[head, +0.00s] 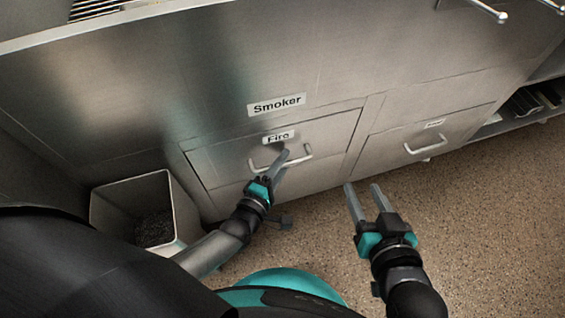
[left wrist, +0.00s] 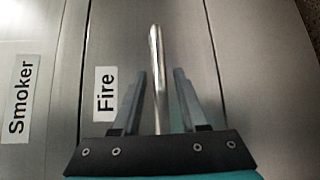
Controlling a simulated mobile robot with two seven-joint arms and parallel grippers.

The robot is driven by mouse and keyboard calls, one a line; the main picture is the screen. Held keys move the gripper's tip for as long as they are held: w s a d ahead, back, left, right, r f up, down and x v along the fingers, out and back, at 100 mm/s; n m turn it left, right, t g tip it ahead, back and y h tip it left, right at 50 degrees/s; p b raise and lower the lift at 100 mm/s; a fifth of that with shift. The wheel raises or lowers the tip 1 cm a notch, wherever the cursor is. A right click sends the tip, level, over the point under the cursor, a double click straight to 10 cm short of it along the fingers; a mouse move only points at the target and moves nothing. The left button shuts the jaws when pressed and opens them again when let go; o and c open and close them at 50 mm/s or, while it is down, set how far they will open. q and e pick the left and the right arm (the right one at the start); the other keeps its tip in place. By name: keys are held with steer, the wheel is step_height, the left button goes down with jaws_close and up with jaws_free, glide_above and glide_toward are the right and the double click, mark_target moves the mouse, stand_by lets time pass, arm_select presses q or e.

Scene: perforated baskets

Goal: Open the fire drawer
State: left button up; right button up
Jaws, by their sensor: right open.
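The fire drawer (head: 225,162) is a steel front below the Smoker panel, with a white "Fire" label (head: 278,137) and a bar handle (head: 300,158). It looks shut. My left gripper (head: 281,160) is at the handle. In the left wrist view, the handle (left wrist: 156,60) runs between the two spread fingers of my left gripper (left wrist: 160,85), with a gap on both sides. My right gripper (head: 363,201) is open and empty, above the floor to the right of the fire drawer.
A second drawer (head: 385,145) with its own handle (head: 427,146) is to the right. A metal bin (head: 188,205) with dark contents stands at the lower left. An open shelf (head: 530,110) is at the far right. The speckled floor (head: 500,210) at right is clear.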

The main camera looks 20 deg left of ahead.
arm_select(q)
jaws_close()
stand_by(1.2)
